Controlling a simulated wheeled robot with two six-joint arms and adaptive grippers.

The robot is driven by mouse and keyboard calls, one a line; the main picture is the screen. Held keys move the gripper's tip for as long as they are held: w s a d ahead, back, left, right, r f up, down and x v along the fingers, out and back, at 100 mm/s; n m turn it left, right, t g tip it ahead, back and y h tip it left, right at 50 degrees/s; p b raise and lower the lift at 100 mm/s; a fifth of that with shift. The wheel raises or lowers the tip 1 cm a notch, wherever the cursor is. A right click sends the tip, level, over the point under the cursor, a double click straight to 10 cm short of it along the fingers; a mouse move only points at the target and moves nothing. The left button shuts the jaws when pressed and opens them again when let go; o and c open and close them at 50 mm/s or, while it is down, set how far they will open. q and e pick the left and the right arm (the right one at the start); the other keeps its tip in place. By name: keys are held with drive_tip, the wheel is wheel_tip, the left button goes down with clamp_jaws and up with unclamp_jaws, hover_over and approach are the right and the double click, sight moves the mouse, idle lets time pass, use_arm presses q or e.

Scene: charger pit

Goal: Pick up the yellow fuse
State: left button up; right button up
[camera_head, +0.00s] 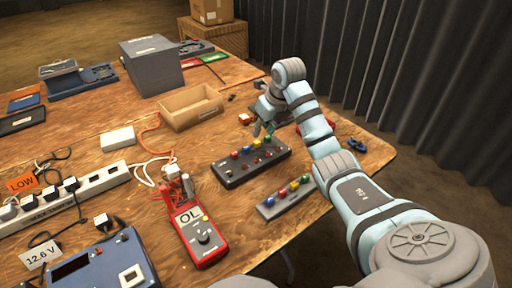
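A dark fuse block (232,178) stands near the table's middle with a row of small coloured fuses along its back edge. A yellow fuse (257,145) is in that row, between a red and a green one. A second, grey block (268,212) nearer the front right also carries coloured fuses, with a yellow one (294,186) among them. My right gripper (264,129) hangs just behind and above the first block, with its fingers pointing down. The fingers are small and partly overlap the arm, so their opening is unclear. My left gripper is out of view.
A red multimeter (205,241) reading OL lies in front. An open cardboard box (179,123) stands left of my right gripper. A power strip (88,185) and a blue power supply (92,268) are at the left. Small blue (357,146) and red parts lie near the right edge.

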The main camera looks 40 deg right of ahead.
sight(257, 141)
drive_tip(key=b+x, duration=0.1)
drive_tip(key=x, duration=0.2)
drive_tip(key=b+x, duration=0.1)
drive_tip(key=x, duration=0.3)
drive_tip(key=shift+w+d+f, duration=0.15)
drive_tip(key=shift+w+f, duration=0.05)
drive_tip(key=shift+w, duration=0.15)
drive_tip(key=shift+c, duration=0.5)
drive_tip(key=c, duration=0.5)
drive_tip(key=shift+r, duration=0.1)
